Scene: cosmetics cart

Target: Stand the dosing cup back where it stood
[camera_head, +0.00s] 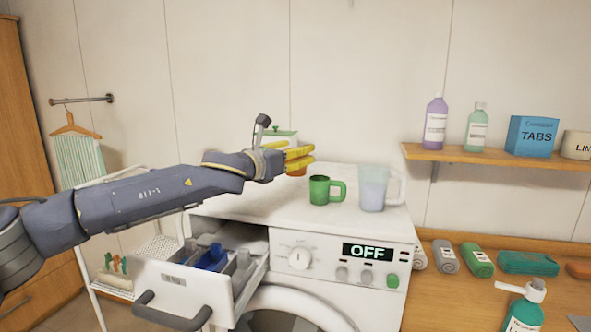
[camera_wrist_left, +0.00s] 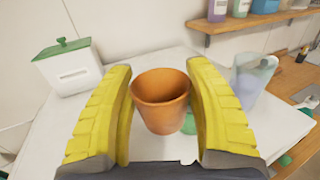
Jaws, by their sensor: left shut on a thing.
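An orange-brown cup (camera_wrist_left: 160,98), apparently the dosing cup, is upright between the yellow fingers of my left gripper (camera_head: 303,157). The gripper is shut on it, with its open mouth showing in the left wrist view. In the head view only a sliver of the cup (camera_head: 297,171) shows below the fingers, over the back of the washing machine top (camera_head: 245,206). I cannot tell whether its base touches the top. A green mug with a handle (camera_head: 320,190) stands to the right, partly hidden behind the cup in the wrist view. My right gripper is not in view.
A clear measuring jug (camera_head: 373,188) stands right of the mug. A white box with a green lid (camera_head: 281,137) is behind the gripper; it also shows in the wrist view (camera_wrist_left: 68,66). The detergent drawer (camera_head: 172,283) is open at the front. A bottle shelf (camera_head: 480,156) is on the right wall.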

